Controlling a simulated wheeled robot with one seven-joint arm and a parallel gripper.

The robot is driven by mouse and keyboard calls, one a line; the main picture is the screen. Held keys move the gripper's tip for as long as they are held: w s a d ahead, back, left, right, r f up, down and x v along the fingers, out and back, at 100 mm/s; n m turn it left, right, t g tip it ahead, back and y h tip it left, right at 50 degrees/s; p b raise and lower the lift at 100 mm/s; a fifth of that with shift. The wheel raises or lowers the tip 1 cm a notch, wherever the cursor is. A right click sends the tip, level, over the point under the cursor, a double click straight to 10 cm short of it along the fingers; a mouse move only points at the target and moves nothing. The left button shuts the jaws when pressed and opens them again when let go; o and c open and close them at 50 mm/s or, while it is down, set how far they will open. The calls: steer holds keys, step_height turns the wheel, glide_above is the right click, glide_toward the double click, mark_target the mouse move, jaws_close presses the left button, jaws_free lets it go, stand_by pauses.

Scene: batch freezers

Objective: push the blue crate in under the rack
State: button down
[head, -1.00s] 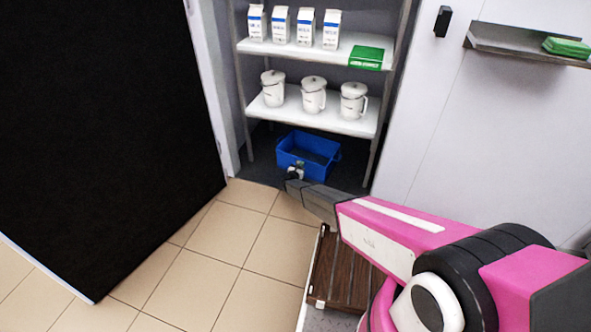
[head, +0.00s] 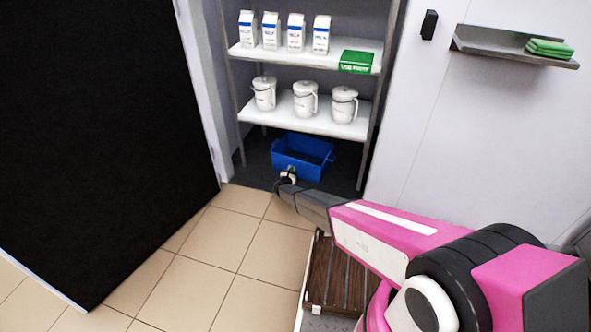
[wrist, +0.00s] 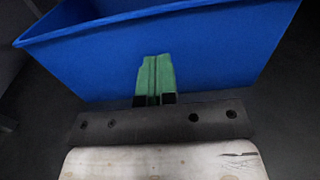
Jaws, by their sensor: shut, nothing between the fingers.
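The blue crate (head: 312,168) sits on the dark floor at the foot of the rack (head: 346,128), its back part beneath the lower white shelf. Its near wall faces me, and the crate looks empty from the head view. My gripper (head: 288,177) is at the near wall, left of its middle. In the wrist view the shut green fingers (wrist: 156,78) lie against or just before the near wall of the crate (wrist: 215,50). I cannot tell whether they touch it. Nothing is between the fingers.
Several milk cartons (head: 270,32) and a green box (head: 357,62) are on the upper shelf. Three white jugs (head: 305,98) stand on the lower shelf. A dark open door (head: 100,140) is at left, a white wall at right.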

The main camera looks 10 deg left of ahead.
steer(key=v, duration=1)
